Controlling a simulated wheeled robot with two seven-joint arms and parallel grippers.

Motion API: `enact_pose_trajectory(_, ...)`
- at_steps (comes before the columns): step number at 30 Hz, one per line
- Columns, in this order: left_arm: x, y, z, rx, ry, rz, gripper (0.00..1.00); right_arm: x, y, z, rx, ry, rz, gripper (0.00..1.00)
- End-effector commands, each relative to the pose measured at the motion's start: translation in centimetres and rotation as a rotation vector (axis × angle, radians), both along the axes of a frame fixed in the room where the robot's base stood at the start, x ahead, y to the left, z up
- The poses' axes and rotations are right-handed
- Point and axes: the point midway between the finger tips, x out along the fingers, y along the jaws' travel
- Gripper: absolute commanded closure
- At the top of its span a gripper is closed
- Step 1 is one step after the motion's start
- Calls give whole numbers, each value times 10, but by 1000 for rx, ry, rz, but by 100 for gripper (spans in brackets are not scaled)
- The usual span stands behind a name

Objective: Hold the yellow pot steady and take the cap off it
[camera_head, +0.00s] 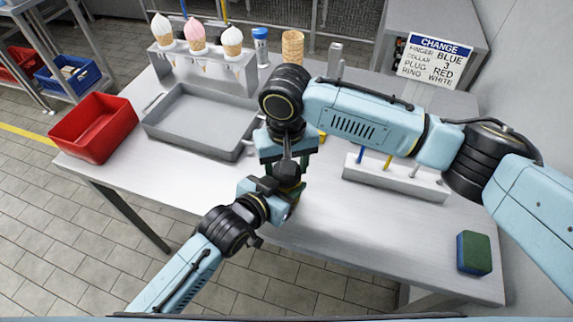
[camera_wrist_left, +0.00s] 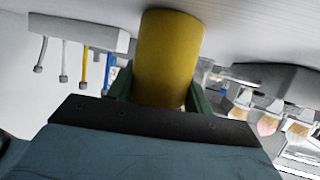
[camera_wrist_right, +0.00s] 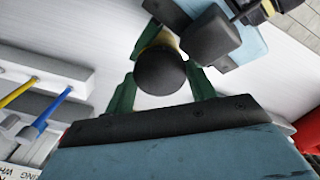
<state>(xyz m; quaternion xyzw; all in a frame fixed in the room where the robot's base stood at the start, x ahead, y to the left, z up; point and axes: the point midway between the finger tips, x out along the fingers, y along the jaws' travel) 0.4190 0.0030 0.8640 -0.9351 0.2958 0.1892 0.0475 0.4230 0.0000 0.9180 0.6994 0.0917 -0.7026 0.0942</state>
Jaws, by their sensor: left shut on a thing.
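The yellow pot (camera_wrist_left: 168,58) fills the upper middle of the left wrist view, between the green fingers of my left gripper (camera_head: 287,192), which is shut on it. In the head view the pot is mostly hidden by the two grippers. The round dark cap (camera_wrist_right: 160,71) shows in the right wrist view, on top of the pot. My right gripper (camera_wrist_right: 160,88) comes down from above, with its green fingers on either side of the cap. Whether they press on it or stand apart cannot be told.
A grey tray (camera_head: 166,140) and a red bin (camera_head: 92,128) stand left. An ice-cream cone holder (camera_head: 215,72) is at the back. A white rack (camera_head: 420,184) with coloured rods and a sponge (camera_head: 474,253) are right. The front right of the table is mostly clear.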

Motion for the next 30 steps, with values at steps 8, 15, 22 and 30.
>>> enact_pose_trajectory(8,-1,0,-2,2,6,-1,100,0,0,0,1,0,-1,23)
enact_pose_trajectory(15,-1,0,-2,2,5,-1,100,0,1,9,3,0,0,23)
enact_pose_trajectory(22,-1,0,-2,2,6,0,100,0,1,39,2,0,0,23)
enact_pose_trajectory(30,-1,0,-2,2,6,0,100,0,1,50,1,0,-66,26)
